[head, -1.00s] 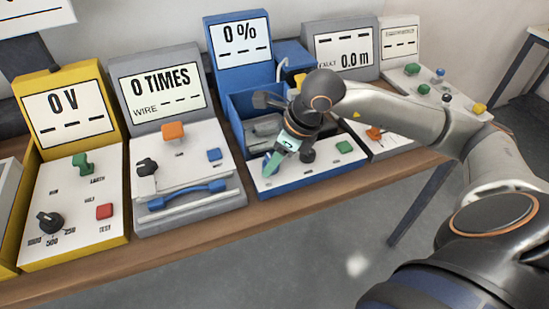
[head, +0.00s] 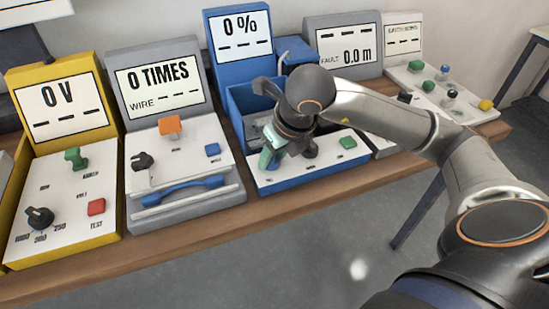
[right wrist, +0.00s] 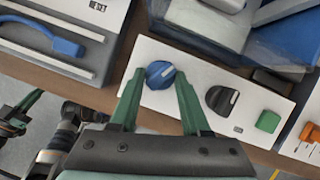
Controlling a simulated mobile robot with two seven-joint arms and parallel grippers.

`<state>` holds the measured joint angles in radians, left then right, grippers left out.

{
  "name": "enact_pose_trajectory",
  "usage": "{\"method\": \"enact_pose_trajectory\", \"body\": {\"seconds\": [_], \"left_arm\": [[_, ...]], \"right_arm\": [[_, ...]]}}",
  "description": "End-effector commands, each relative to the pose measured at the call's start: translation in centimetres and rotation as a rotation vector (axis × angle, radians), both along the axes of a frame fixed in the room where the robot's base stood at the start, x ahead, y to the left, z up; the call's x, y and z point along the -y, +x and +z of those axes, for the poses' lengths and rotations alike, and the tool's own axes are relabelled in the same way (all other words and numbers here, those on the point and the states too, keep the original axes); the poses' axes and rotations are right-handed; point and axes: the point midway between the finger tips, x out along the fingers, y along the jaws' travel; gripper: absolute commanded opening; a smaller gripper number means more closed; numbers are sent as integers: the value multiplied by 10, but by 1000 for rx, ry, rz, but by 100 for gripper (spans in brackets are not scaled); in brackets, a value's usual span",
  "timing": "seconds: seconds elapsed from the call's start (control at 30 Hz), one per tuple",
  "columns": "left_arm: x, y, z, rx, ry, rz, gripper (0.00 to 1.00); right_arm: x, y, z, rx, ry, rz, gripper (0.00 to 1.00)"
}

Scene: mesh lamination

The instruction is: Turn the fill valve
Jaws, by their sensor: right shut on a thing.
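The blue unit with the "0 %" display (head: 240,33) has a white front panel (head: 330,162). A round blue knob with a pale pointer line, apparently the fill valve (right wrist: 160,75), sits at that panel's left end in the right wrist view. My right gripper (head: 267,160) reaches down over it from the right, and its green fingers (right wrist: 158,88) are shut on the knob, one on each side. In the head view the gripper hides the knob. Part of my left gripper (right wrist: 22,112) seems to show at the lower left of the right wrist view; its jaw state is unclear.
A dark knob (right wrist: 222,98) and a green button (right wrist: 268,121) stand right of the blue knob. The blue unit's open bin (head: 237,112) is behind the panel. The grey "0 TIMES" unit (head: 150,55) stands at the left, with a blue handle (head: 180,191).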

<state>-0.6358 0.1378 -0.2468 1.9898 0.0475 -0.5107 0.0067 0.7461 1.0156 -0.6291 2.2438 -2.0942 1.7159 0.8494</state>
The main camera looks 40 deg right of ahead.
Motion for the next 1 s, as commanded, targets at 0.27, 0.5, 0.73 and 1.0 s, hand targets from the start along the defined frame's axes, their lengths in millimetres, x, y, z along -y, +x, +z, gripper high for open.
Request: {"method": "enact_pose_trajectory", "body": {"seconds": [0.27,0.5,0.73,1.0], "left_arm": [[2,3,-3,6,-1,-6,0],[3,6,-2,10,-1,-10,0],[4,7,-2,11,-2,-11,0],[4,6,-2,11,-2,-12,0]], "right_arm": [[-2,1,1,5,2,-165,0],[-2,1,1,3,1,-235,0],[-2,1,1,3,2,-249,0],[-2,1,1,3,1,-248,49]]}}
